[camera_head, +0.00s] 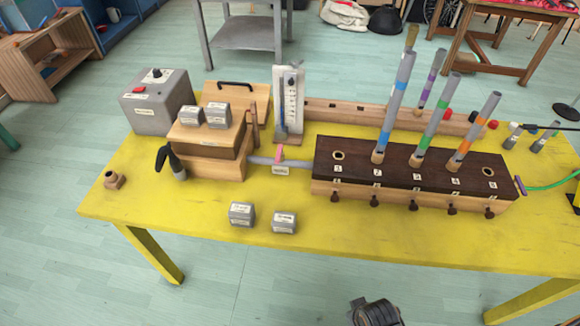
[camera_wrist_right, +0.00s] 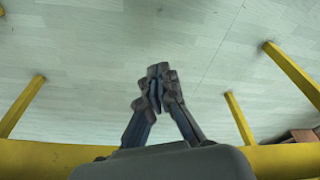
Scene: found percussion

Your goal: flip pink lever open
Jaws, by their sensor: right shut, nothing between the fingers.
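The small pink lever (camera_head: 280,152) stands roughly upright on a grey pipe (camera_head: 300,165) in the middle of the yellow table. The pipe runs from the wooden bellows box (camera_head: 212,165) to the dark-topped wooden chest (camera_head: 330,168). A label block sits just below the lever. My right gripper (camera_wrist_right: 157,72) is shut and empty in the right wrist view, over the pale floor by the table edge. A dark piece of my arm (camera_head: 376,313) shows at the bottom of the head view, well apart from the lever. My left gripper is not in view.
Coloured pipes (camera_head: 395,100) stand on the chest. A white gauge board (camera_head: 289,100) rises behind the lever. The table front (camera_head: 370,240) is clear.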

